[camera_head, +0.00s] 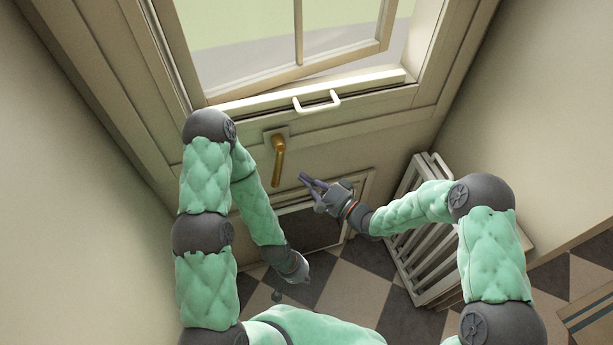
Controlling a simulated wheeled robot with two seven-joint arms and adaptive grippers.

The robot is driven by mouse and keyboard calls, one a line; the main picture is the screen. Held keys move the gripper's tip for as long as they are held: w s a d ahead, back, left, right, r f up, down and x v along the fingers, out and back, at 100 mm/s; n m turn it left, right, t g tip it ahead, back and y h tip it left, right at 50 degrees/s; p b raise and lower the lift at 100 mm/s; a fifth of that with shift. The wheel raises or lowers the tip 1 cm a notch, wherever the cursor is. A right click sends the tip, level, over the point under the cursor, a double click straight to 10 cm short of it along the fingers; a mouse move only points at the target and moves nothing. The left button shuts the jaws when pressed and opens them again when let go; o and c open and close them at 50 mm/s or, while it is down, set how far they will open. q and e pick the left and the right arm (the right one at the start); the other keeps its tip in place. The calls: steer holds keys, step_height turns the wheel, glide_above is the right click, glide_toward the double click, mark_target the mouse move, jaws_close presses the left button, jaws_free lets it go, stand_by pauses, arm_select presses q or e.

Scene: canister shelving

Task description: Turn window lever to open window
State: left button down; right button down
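The window sash (290,75) is at the top of the head view, angled away from its frame with a gap that widens toward the right. A white handle (317,101) is on the bottom rail of the frame. A brass lever (278,160) hangs downward on the panel below the window. My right gripper (310,183) is just right of and below the brass lever, apart from it, with its fingers spread and nothing between them. My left gripper (277,296) hangs low over the floor, and its fingers are too small and dark to read.
A white slatted rack (425,240) stands on the right against the wall. A dark panel (312,226) is set low in the door below the lever. The checkered floor (345,285) is partly covered by my arms. Plain walls close in on both sides.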

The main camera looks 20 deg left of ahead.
steer(key=p+v, duration=0.2)
steer(key=v, duration=0.7)
steer(key=shift+s+f, duration=0.25)
steer(key=shift+f, duration=0.05)
steer(key=d+f+h, duration=0.9)
steer(key=f, duration=0.5)
steer(key=s+d+f+n+g+h, duration=0.1)
steer(key=s+d+f+g+h, duration=0.1)
steer(key=s, duration=0.6)
steer(key=s+d+f+n+g+h, duration=0.2)
steer(key=s+d+f+g, duration=0.2)
steer(key=s, duration=0.5)
steer(key=shift+s+d+g, duration=0.25)
steer(key=shift+d+g, duration=0.05)
steer(key=shift+d, duration=0.3)
